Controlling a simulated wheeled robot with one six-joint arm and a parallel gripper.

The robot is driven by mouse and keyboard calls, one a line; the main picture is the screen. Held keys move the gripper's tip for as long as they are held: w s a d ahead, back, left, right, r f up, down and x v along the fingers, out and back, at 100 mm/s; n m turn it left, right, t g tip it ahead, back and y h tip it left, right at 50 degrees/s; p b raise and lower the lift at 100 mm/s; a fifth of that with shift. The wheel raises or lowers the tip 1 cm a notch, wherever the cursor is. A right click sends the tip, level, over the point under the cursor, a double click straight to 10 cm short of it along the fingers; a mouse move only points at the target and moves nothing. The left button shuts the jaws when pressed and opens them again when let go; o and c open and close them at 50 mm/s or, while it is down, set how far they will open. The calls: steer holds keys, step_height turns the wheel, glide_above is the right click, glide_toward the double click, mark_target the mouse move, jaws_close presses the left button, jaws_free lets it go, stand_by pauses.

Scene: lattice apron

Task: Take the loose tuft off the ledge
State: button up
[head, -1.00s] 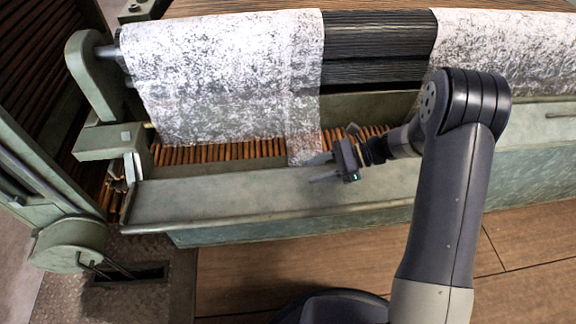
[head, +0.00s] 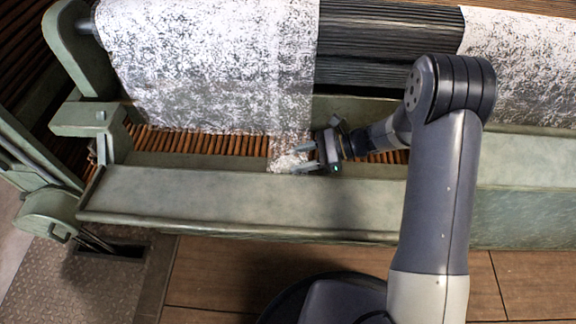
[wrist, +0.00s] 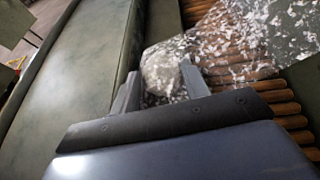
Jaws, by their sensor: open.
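A pale grey-white tuft (head: 288,162) lies on the ledge (head: 230,195) at its back edge, below the hanging end of a thin speckled web. In the wrist view the tuft (wrist: 163,68) shows as a lumpy, mottled patch ahead of and between the fingertips. My gripper (head: 302,157) is open, with its fingers pointing left at the tuft. In the wrist view one finger of my gripper (wrist: 158,78) is on the ledge side and the other is on the slat side. I cannot tell whether either finger touches the tuft. The web's loose end partly merges with it.
The speckled white web (head: 205,70) hangs from a roller above, close over my gripper. Brown wooden slats (head: 200,143) run behind the ledge. A green machine frame (head: 75,50) stands at the left. The ledge's front top surface is clear.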

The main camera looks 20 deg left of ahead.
steer(key=shift+x, duration=1.1)
steer(key=shift+c, duration=0.5)
steer(key=c, duration=0.5)
steer(key=shift+r, duration=0.1)
